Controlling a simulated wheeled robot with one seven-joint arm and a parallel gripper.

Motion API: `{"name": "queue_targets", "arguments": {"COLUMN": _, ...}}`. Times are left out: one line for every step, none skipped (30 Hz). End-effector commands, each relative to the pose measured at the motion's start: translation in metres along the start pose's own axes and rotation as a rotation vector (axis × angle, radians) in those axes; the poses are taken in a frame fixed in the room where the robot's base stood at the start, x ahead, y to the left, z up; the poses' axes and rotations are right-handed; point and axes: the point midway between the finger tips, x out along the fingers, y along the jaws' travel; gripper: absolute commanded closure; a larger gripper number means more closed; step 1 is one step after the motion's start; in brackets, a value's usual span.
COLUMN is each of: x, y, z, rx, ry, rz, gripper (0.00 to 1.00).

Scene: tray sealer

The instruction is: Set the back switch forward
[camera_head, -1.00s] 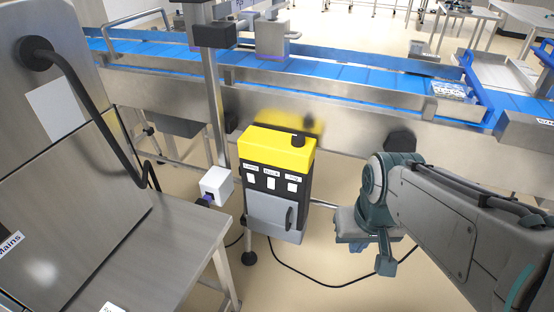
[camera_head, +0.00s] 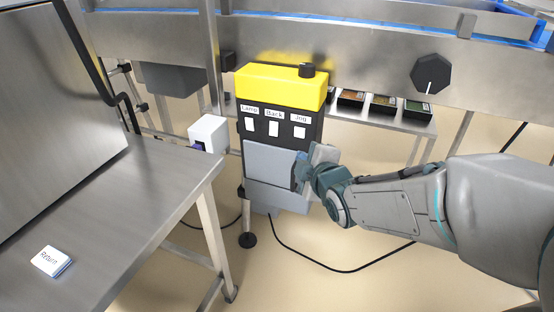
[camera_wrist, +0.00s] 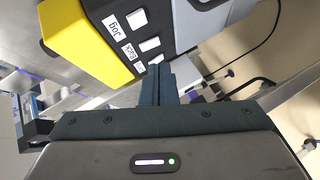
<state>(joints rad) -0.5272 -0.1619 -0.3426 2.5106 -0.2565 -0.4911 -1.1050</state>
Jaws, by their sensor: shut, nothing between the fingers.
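The control box has a yellow top (camera_head: 280,86) and a dark front with three white switches in a row, labelled Lamp, Back and Jog. The back switch (camera_head: 273,129) is the middle one, under the label "Back" (camera_head: 274,114). It also shows in the wrist view (camera_wrist: 150,44), past the fingers and a little to their left. Which way it is set I cannot tell. My gripper (camera_head: 303,168) is shut and empty, by the box's lower right front, below the switch row. In the wrist view its dark fingers (camera_wrist: 160,78) point towards the box; contact is unclear.
A grey door or panel (camera_head: 270,166) covers the lower box. A steel table (camera_head: 110,215) is at left, with a "Return" block (camera_head: 50,260). A conveyor frame (camera_head: 380,55) runs behind; a cable lies on the floor.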

Motion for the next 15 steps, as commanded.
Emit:
{"name": "queue_targets", "arguments": {"x": 0.011, "y": -0.019, "z": -0.002, "rx": -0.057, "ry": 0.036, "rz": 0.032, "gripper": 1.0}}
{"name": "queue_targets", "arguments": {"x": 0.013, "y": -0.021, "z": -0.005, "rx": -0.09, "ry": 0.055, "rz": 0.056, "gripper": 1.0}}
{"name": "queue_targets", "arguments": {"x": 0.016, "y": -0.023, "z": -0.01, "rx": -0.131, "ry": 0.078, "rz": 0.084, "gripper": 1.0}}
{"name": "queue_targets", "arguments": {"x": 0.018, "y": -0.024, "z": -0.013, "rx": -0.158, "ry": 0.094, "rz": 0.103, "gripper": 1.0}}
{"name": "queue_targets", "arguments": {"x": 0.019, "y": -0.025, "z": -0.015, "rx": -0.181, "ry": 0.106, "rz": 0.12, "gripper": 1.0}}
{"name": "queue_targets", "arguments": {"x": 0.021, "y": -0.026, "z": -0.018, "rx": -0.207, "ry": 0.12, "rz": 0.14, "gripper": 1.0}}
{"name": "queue_targets", "arguments": {"x": 0.021, "y": -0.027, "z": -0.02, "rx": -0.223, "ry": 0.128, "rz": 0.152, "gripper": 1.0}}
{"name": "queue_targets", "arguments": {"x": 0.022, "y": -0.027, "z": -0.021, "rx": -0.236, "ry": 0.135, "rz": 0.163, "gripper": 1.0}}
{"name": "queue_targets", "arguments": {"x": 0.022, "y": -0.027, "z": -0.023, "rx": -0.25, "ry": 0.142, "rz": 0.173, "gripper": 1.0}}
{"name": "queue_targets", "arguments": {"x": 0.022, "y": -0.026, "z": -0.024, "rx": -0.258, "ry": 0.147, "rz": 0.18, "gripper": 1.0}}
{"name": "queue_targets", "arguments": {"x": 0.022, "y": -0.026, "z": -0.025, "rx": -0.263, "ry": 0.15, "rz": 0.184, "gripper": 1.0}}
{"name": "queue_targets", "arguments": {"x": 0.022, "y": -0.026, "z": -0.026, "rx": -0.268, "ry": 0.152, "rz": 0.188, "gripper": 1.0}}
{"name": "queue_targets", "arguments": {"x": 0.022, "y": -0.025, "z": -0.026, "rx": -0.27, "ry": 0.152, "rz": 0.189, "gripper": 1.0}}
{"name": "queue_targets", "arguments": {"x": 0.022, "y": -0.025, "z": -0.026, "rx": -0.271, "ry": 0.152, "rz": 0.189, "gripper": 1.0}}
{"name": "queue_targets", "arguments": {"x": 0.022, "y": -0.025, "z": -0.026, "rx": -0.27, "ry": 0.152, "rz": 0.189, "gripper": 1.0}}
